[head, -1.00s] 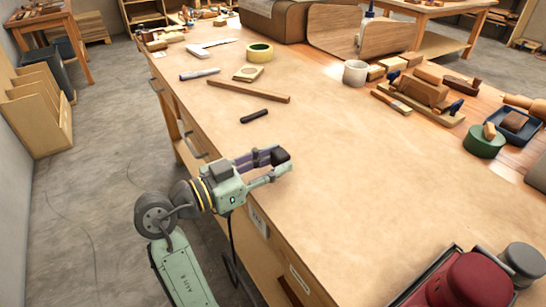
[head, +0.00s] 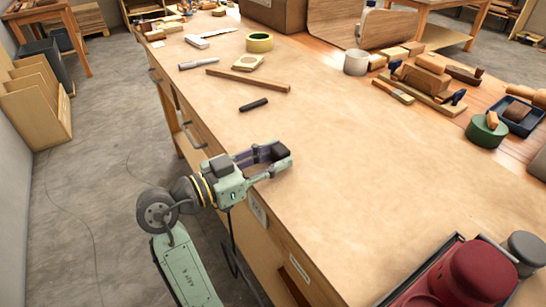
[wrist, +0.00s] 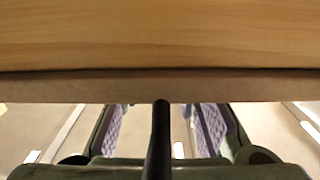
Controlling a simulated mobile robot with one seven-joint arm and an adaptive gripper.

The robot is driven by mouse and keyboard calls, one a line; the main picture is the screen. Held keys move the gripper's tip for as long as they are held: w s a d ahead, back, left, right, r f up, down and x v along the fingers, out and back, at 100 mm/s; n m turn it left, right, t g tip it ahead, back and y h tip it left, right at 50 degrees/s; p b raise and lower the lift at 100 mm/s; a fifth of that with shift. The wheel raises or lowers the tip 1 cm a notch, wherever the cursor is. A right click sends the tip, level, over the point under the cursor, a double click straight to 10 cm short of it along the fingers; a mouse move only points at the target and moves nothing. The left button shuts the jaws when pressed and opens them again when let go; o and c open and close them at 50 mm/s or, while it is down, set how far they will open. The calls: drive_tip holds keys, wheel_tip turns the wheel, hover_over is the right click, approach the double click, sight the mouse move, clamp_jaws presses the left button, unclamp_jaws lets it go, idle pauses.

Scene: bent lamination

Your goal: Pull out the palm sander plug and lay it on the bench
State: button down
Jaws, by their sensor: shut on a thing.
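My gripper (head: 282,152) is at the front edge of the bench (head: 350,190), its fingertips over the top near the edge. It is shut on a dark block, which I take to be the palm sander plug (head: 265,152); the fingers partly hide it. In the wrist view, a black cable (wrist: 160,140) runs up between the two purple-padded fingers, and wood covers the fingertips. A dark cable also hangs below my gripper in the head view (head: 231,240). A maroon, rounded tool (head: 475,272) sits in a dark tray at the lower right; I cannot tell if it is the sander.
The bench top right of my gripper is clear. A black rod (head: 254,105), a wooden strip (head: 248,80) and a tape roll (head: 260,41) lie farther back. A white mug (head: 356,62), planes and a green round tin (head: 486,130) stand toward the far side.

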drive_tip(key=shift+f, duration=0.2)
drive_tip(key=c, duration=1.1)
unclamp_jaws()
drive_tip(key=shift+a, duration=0.1)
drive_tip(key=v, duration=1.2)
